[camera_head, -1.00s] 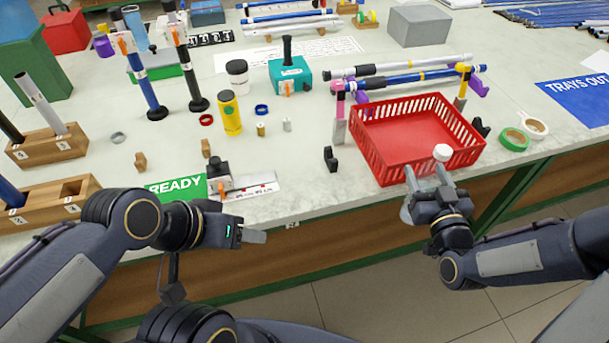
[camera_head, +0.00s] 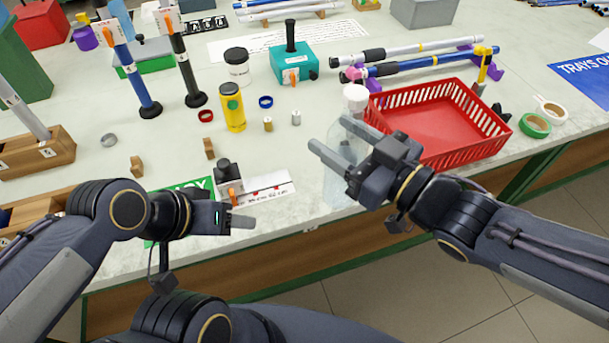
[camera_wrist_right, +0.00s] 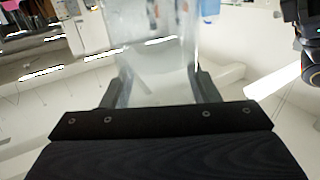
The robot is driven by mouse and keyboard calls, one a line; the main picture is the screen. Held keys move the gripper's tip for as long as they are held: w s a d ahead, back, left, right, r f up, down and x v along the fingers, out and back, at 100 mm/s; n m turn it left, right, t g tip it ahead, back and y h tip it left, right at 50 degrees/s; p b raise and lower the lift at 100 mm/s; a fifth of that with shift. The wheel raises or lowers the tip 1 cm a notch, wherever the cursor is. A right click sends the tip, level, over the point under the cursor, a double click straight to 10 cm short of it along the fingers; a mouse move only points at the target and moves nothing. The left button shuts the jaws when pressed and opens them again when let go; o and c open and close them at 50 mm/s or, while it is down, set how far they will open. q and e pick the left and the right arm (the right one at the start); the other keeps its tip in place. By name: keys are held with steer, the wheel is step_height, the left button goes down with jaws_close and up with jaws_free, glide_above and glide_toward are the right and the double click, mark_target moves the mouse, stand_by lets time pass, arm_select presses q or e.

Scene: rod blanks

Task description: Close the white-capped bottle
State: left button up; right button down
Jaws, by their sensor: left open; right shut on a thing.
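A clear, see-through bottle (camera_head: 342,165) is in my right gripper (camera_head: 345,143), upright or nearly so, in front of the red tray's left side. Its white cap (camera_head: 356,96) shows at its top; I cannot tell whether the cap is seated tight. In the right wrist view the clear bottle (camera_wrist_right: 155,55) stands between the two fingers of my right gripper (camera_wrist_right: 155,90), which are shut on it; no cap shows there. My left gripper (camera_head: 238,221) is open and empty at the table's front edge, left of the bottle and apart from it.
A red tray (camera_head: 478,141) stands right of the bottle, behind the right gripper. A yellow bottle (camera_head: 232,108), a black-lidded jar (camera_head: 237,69) and a teal block (camera_head: 290,68) stand further left. A small black-topped device (camera_head: 228,180) lies behind the left gripper.

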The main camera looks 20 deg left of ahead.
steer(key=w+a+f+b, duration=0.1)
steer(key=w+a+f, duration=0.7)
steer(key=w+f, duration=0.1)
steer(key=shift+w+a, duration=0.3)
steer(key=shift+w, duration=0.35)
steer(key=shift+f, duration=0.1)
steer(key=f, duration=0.3)
steer(key=shift+w+a+f, duration=0.2)
steer(key=shift+f, duration=0.15)
steer(key=shift+f+b, duration=0.25)
steer(key=shift+b, duration=0.2)
steer(key=c, duration=0.5)
jaws_free()
